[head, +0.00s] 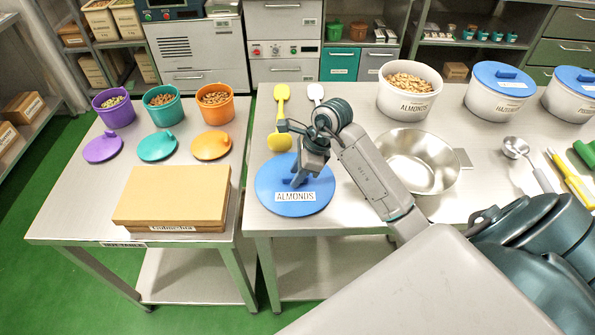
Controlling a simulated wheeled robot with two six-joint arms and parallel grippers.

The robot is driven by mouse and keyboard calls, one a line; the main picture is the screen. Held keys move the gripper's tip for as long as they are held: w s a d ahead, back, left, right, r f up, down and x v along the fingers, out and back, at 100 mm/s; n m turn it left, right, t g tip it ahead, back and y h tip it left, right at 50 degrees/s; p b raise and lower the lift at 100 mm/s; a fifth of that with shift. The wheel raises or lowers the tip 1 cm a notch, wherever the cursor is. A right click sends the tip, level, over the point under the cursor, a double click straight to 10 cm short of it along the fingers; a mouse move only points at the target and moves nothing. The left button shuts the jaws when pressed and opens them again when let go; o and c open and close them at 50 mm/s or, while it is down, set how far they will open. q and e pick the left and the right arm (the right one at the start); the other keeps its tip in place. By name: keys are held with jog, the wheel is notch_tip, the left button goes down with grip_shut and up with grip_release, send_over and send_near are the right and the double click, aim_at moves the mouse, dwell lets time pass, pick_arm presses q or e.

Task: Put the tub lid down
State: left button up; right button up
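The blue tub lid (275,197) with an ALMONDS label lies flat, as far as I can see, on the right metal table's left part. My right gripper (299,180) points down at the lid's raised handle, with its fingertips at the handle. The fingers partly hide the handle, and I cannot tell whether they are shut on it. The white ALMONDS tub (407,104) stands open behind and to the right, full of almonds. My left gripper is out of view.
A steel bowl (440,172) stands right of my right forearm. Two lidded white tubs (495,101) stand at the right. A cardboard box (175,195) lies on the left table, across a narrow gap.

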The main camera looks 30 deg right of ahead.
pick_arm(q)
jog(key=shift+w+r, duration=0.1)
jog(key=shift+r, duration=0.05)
pick_arm(e)
jog(key=shift+o, duration=0.2)
jog(key=shift+r, duration=0.1)
